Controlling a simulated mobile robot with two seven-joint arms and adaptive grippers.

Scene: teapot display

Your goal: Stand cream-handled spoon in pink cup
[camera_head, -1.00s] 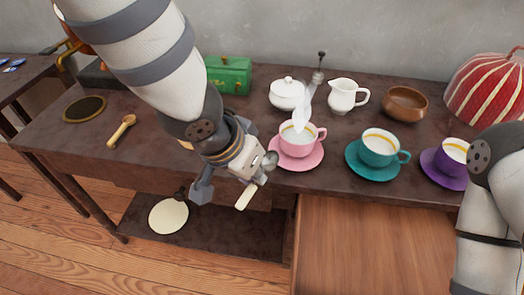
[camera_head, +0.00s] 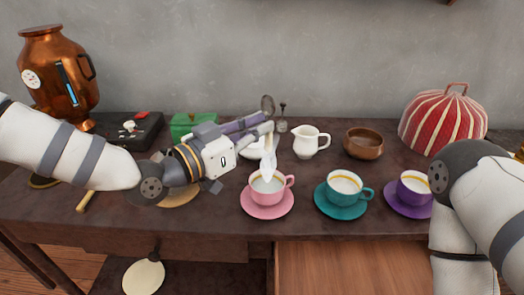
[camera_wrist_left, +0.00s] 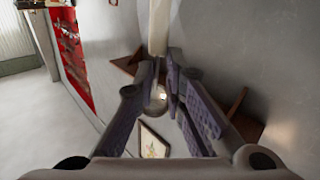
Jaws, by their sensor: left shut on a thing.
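My left gripper (camera_head: 262,119) is shut on the cream-handled spoon and holds it above and behind the pink cup, apart from it. The spoon's metal bowl (camera_head: 267,103) is uppermost, with the cream handle (camera_head: 264,130) running downward. In the left wrist view the gripper (camera_wrist_left: 160,84) grips near the spoon's round bowl (camera_wrist_left: 158,99), and the cream handle (camera_wrist_left: 157,26) runs to the top edge. The pink cup (camera_head: 259,191) stands upright on its pink saucer (camera_head: 250,209); a white wisp, perhaps steam, rises above it. My right gripper is out of view.
A teal cup (camera_head: 333,201) and a purple cup (camera_head: 407,199) stand to the right on saucers. Behind are a white jug (camera_head: 306,146), a brown bowl (camera_head: 363,150) and a partly hidden white pot. A copper urn (camera_head: 50,78) stands back left.

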